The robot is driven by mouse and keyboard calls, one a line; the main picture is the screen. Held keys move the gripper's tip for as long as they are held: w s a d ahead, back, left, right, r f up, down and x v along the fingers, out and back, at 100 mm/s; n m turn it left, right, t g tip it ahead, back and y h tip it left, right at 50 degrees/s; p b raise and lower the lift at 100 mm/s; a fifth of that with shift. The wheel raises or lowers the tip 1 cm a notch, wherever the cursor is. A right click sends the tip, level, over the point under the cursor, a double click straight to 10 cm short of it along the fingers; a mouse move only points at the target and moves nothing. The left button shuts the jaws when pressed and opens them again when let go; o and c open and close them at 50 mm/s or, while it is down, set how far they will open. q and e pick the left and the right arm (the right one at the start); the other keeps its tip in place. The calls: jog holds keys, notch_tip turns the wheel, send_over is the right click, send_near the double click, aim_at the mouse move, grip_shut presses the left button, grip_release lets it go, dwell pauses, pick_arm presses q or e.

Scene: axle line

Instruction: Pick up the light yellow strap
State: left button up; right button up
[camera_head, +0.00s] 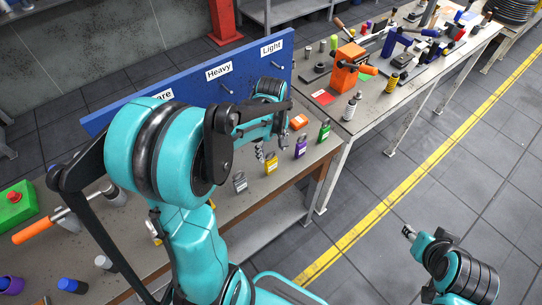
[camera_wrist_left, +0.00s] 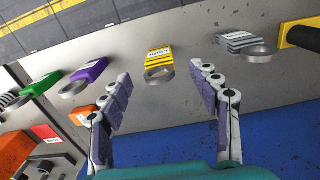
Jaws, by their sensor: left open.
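The yellow strap (camera_head: 270,165) lies on the workbench, in a row between a grey one and a purple one. In the left wrist view the yellow strap (camera_wrist_left: 158,56) shows a printed label and a grey ring at its near end. My left gripper (camera_head: 270,150) is over the bench close to the yellow strap. In the left wrist view my left gripper (camera_wrist_left: 160,82) is open and empty, with the yellow strap's ring showing between the fingertips. My right gripper (camera_head: 409,232) is at the lower right, over the floor, away from the bench; its jaws are too small to judge.
A grey strap (camera_wrist_left: 243,42), a purple strap (camera_wrist_left: 86,76) and a green strap (camera_wrist_left: 42,84) lie beside the yellow one. An orange block (camera_head: 299,122) is near. A blue panel (camera_head: 225,75) labelled Heavy and Light stands behind. A second bench holds tools.

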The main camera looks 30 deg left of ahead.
aim_at(271, 158)
pick_arm(q)
jog(key=shift+w+a+f, duration=0.15)
jog(key=shift+f, duration=0.05)
jog(key=f+b, duration=0.1)
jog(key=f, duration=0.2)
jog(key=f+b, duration=0.1)
jog(key=f, duration=0.3)
jog(key=shift+w+a+f, duration=0.15)
jog(key=shift+a+f, duration=0.05)
jog(key=shift+f, duration=0.1)
grip_shut()
